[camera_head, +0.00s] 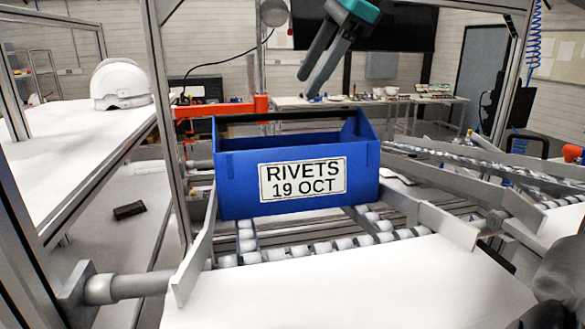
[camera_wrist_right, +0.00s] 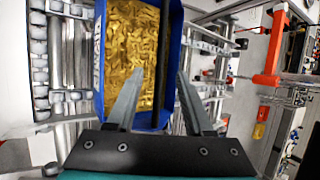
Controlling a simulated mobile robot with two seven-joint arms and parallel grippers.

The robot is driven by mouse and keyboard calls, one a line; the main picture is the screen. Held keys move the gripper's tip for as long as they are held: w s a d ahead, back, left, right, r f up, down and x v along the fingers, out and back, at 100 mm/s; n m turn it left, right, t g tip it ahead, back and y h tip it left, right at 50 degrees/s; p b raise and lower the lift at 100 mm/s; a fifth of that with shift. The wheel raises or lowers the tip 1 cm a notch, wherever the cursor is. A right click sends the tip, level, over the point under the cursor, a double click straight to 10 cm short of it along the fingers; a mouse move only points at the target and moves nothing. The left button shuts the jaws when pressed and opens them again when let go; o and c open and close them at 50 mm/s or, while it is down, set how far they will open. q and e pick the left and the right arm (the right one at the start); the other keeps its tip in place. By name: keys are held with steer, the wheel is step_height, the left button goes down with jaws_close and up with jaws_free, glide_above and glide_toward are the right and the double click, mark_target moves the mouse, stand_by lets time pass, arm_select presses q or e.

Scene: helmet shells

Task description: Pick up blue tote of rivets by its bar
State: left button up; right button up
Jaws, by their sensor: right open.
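The blue tote (camera_head: 235,185) stands upright on a roller conveyor, its white label reading "RIVETS 19 OCT". In the right wrist view the tote (camera_wrist_right: 174,30) is filled with gold-coloured rivets (camera_wrist_right: 130,50). Its dark bar (camera_head: 290,115) spans the open top. In the wrist view the bar (camera_wrist_right: 163,50) runs between my right fingers, lengthwise in the picture. My right gripper (camera_head: 310,85) is open and empty above the tote, pointing down. In the wrist view its fingertips (camera_wrist_right: 160,74) lie either side of the bar, with no contact visible.
Metal guide rails (camera_head: 196,245) flank the rollers (camera_head: 300,249). A frame post (camera_head: 165,110) stands left of the tote, near an orange-red bracket (camera_head: 222,108). A white helmet shell (camera_head: 121,84) sits on the left table. A white surface (camera_head: 350,290) in front is clear.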

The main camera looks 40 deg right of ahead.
mark_target(286, 119)
steer(key=shift+p+x, duration=0.95)
steer(key=shift+x, duration=4.9)
steer(key=shift+w+r, duration=0.1)
jaws_close()
steer(key=shift+r, duration=0.15)
